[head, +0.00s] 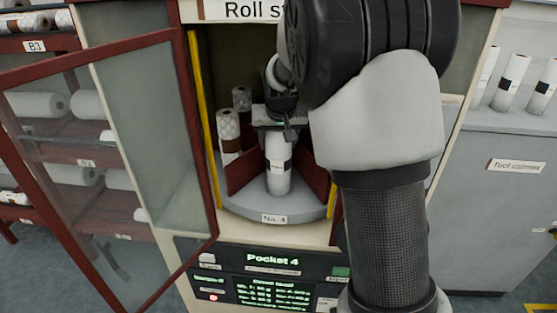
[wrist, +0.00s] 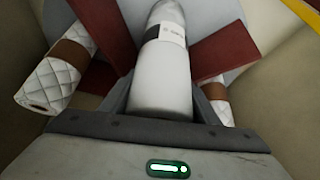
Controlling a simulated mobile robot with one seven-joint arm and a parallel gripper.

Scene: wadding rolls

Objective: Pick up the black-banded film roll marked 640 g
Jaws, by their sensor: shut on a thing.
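A white roll with a black band and a small label (head: 278,180) stands upright in the front pocket of the round turntable (head: 240,208) marked No. 4. My gripper (head: 277,128) reaches into the cabinet from above and is shut on the upper part of this roll. In the wrist view the roll (wrist: 163,80) lies between the two fingers (wrist: 165,108). Its label is too small to read, so I cannot tell its weight mark. Whether its base touches the turntable is not clear.
Dark red dividers (head: 243,170) flank the roll. Brown-banded quilted rolls (head: 228,130) stand in other pockets. The cabinet's glass door (head: 145,130) is open on the left. A panel (head: 272,260) below reads Pocket 4. Black-banded rolls (head: 510,82) stand on the right-hand cabinet.

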